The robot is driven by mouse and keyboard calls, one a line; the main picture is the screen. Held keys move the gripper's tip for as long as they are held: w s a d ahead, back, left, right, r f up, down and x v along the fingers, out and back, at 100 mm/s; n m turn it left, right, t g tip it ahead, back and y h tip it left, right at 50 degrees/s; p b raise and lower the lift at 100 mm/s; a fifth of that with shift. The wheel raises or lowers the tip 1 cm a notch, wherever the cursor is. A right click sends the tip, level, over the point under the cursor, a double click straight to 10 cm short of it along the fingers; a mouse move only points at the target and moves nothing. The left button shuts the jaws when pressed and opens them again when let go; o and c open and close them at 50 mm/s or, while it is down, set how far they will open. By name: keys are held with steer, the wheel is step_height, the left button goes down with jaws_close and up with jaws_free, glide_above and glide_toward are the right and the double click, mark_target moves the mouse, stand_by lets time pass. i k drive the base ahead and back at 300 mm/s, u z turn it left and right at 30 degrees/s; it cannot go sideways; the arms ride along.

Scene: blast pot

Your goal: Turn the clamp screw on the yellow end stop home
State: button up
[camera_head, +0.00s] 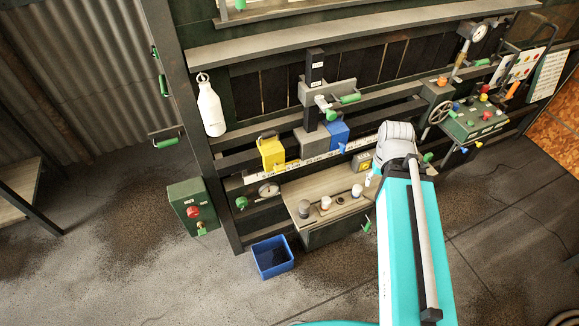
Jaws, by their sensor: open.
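The yellow end stop (272,154) sits on the rail with the white measuring scale (300,167), left of a grey block (314,142) and a blue block (336,132). A dark piece shows on top of the yellow end stop. I cannot tell whether it is the clamp screw or how far the screw is turned. My teal arm (408,245) rises from the lower right to a pale grey joint (396,138), to the right of the end stop. My gripper cannot be made out; the arm seems to hide it. Nothing of mine touches the end stop in this view.
A bench (345,186) with several small knobs or pots stands below the rail. A blue bin (272,257) is on the floor. A white bottle (210,108) hangs at the left post. A green-handled clamp (330,95) stands above the grey block. A control panel (475,120) is right.

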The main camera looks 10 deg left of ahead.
mark_target(277, 168)
steer(key=z, duration=0.15)
steer(key=k, duration=1.65)
steer(key=u, duration=0.6)
steer(key=i, duration=1)
steer(key=z, duration=0.05)
